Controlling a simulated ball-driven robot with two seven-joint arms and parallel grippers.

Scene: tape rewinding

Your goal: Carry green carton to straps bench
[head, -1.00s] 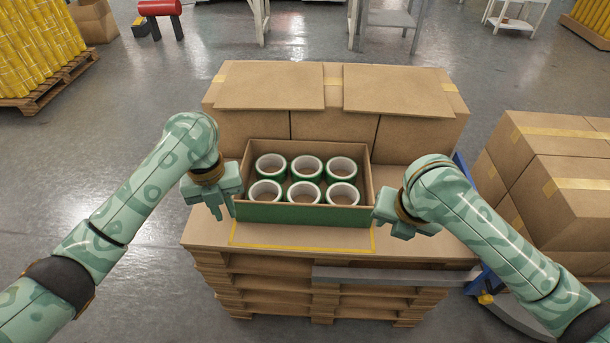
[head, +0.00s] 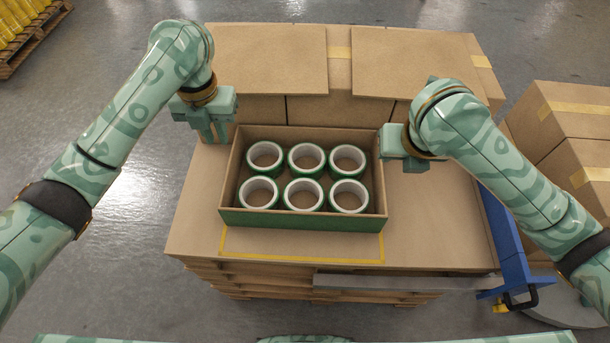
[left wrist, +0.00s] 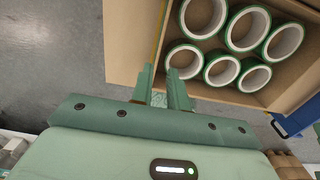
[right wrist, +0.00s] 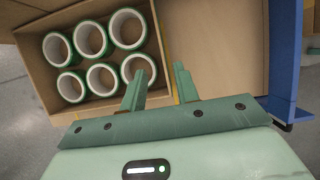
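The green carton (head: 300,218) is an open box with a green front and brown inside. It stands on the cardboard-topped pallet and holds several green-edged white tape rolls (head: 306,160). My left gripper (head: 214,138) is open at the carton's far left corner, fingers pointing down. In the left wrist view its fingertips (left wrist: 160,72) show a small gap by the carton's left wall. My right gripper (head: 392,155) is beside the right wall. In the right wrist view its fingertips (right wrist: 163,68) are apart, with the wall's rim seen between them. Contact cannot be told. The straps bench is not recognisable.
Closed brown cartons (head: 270,60) stand right behind the green carton. More cartons (head: 575,130) are stacked at the right. A blue pallet-jack part (head: 510,245) is at the pallet's right edge. Grey floor (head: 130,170) is free at left.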

